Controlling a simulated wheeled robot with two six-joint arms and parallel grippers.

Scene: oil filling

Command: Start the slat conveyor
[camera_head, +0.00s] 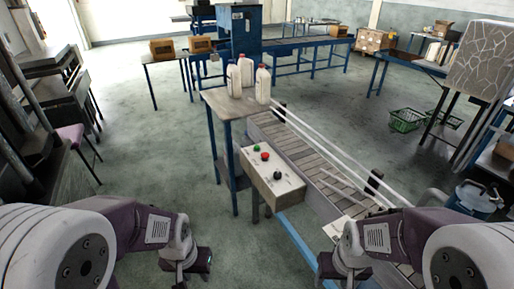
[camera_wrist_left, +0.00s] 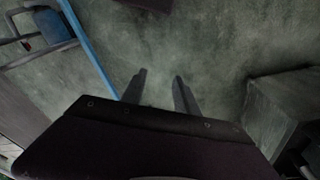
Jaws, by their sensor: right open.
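The slat conveyor (camera_head: 300,152) runs from the middle of the head view toward the lower right, with white guide rails along it. A pale control box (camera_head: 274,183) is mounted at its left side. On its top are a green button (camera_head: 256,147), a red button (camera_head: 265,157) and a black knob (camera_head: 278,175). My left gripper (camera_head: 190,266) is low at the left, apart from the box; in the left wrist view its two fingers (camera_wrist_left: 158,86) are spread with only floor between them. My right gripper (camera_head: 340,270) is open near the conveyor's lower end.
Several white bottles (camera_head: 246,74) stand on a small table (camera_head: 222,102) at the conveyor's far end. Green baskets (camera_head: 405,120) lie on the floor at the right. A dark bench (camera_head: 55,85) stands at the left. The floor left of the control box is clear.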

